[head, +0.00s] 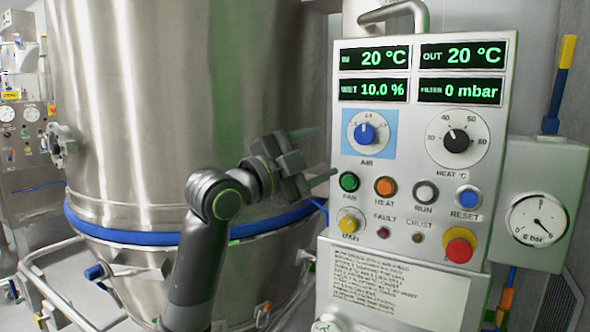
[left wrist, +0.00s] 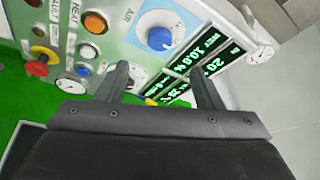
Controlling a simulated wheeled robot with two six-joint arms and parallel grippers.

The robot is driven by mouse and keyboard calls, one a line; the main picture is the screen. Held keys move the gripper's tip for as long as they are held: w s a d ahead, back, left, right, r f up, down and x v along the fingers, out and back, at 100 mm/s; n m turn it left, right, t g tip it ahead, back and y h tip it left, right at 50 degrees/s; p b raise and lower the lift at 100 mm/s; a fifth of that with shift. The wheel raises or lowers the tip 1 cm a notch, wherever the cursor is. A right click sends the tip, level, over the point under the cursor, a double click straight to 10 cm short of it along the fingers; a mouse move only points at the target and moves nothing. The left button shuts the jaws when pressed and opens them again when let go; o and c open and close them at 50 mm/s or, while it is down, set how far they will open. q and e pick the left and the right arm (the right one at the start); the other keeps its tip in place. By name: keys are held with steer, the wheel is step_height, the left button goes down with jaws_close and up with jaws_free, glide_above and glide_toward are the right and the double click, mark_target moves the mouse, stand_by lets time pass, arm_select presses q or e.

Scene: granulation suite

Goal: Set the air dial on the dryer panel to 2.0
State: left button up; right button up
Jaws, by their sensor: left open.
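The air dial (head: 366,133) is a blue knob on a white scale over a light-blue square, at the upper left of the dryer panel (head: 492,180). Its pointer is too small to read surely. The dial also shows in the left wrist view (left wrist: 160,38), beyond my fingers and turned by the camera's tilt. My left gripper (head: 326,152) is open and empty, left of the panel, its fingers pointing right. In the left wrist view its two fingers (left wrist: 158,72) stand apart with the displays partly behind them. The gripper appears apart from the dial. My right gripper is not in view.
The black heat dial (head: 456,139) is right of the air dial. Below are the green fan button (head: 349,181), other buttons and a red stop knob (head: 460,248). Green displays (head: 463,55) are above. A large steel vessel (head: 180,100) stands left, behind my arm.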

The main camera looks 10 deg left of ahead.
arm_select(q)
steer(key=v, duration=0.4)
steer(key=shift+s+a, duration=0.25)
steer(key=shift+s, duration=0.05)
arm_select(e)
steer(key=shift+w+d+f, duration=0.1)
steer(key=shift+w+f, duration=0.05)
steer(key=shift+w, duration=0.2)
